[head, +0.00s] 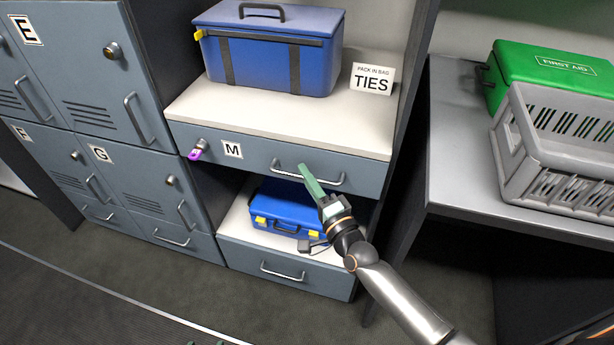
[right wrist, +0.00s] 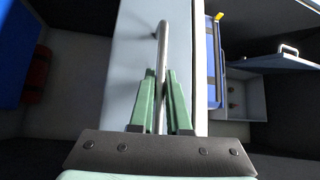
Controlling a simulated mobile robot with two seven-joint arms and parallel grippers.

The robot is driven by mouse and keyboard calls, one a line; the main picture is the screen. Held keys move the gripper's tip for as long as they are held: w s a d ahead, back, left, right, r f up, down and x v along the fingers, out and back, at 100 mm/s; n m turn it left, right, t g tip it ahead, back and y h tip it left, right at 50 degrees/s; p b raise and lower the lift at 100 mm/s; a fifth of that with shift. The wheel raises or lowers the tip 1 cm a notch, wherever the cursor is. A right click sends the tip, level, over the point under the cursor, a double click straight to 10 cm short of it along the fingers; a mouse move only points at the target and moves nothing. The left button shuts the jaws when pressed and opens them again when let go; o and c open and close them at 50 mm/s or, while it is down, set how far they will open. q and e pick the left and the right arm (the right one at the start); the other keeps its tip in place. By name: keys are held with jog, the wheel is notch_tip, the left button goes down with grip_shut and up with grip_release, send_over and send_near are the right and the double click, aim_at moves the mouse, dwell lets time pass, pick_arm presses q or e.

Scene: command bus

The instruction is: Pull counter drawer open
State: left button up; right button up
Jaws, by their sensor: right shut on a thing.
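The counter drawer (head: 265,158), marked M, is a blue-grey front below the cream counter top. A purple-tagged key (head: 197,150) sits at its lock on the left. Its bar handle (head: 325,183) runs across the middle. My right gripper (head: 306,172) has its green fingers at the handle, with the arm coming from the lower right. In the right wrist view the fingers (right wrist: 162,95) are closed around the handle bar (right wrist: 162,50). The drawer front looks about flush with the counter in the head view. My left gripper is not clearly seen.
A blue cooler box (head: 270,60) and a TIES sign (head: 371,79) stand on the counter top. A blue case (head: 285,205) lies on the shelf below the drawer. Lockers (head: 100,75) are at left; a grey table (head: 460,130) with a crate (head: 550,160) and green first aid box (head: 555,70) is at right.

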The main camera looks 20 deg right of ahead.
grip_shut()
dwell(0.9)
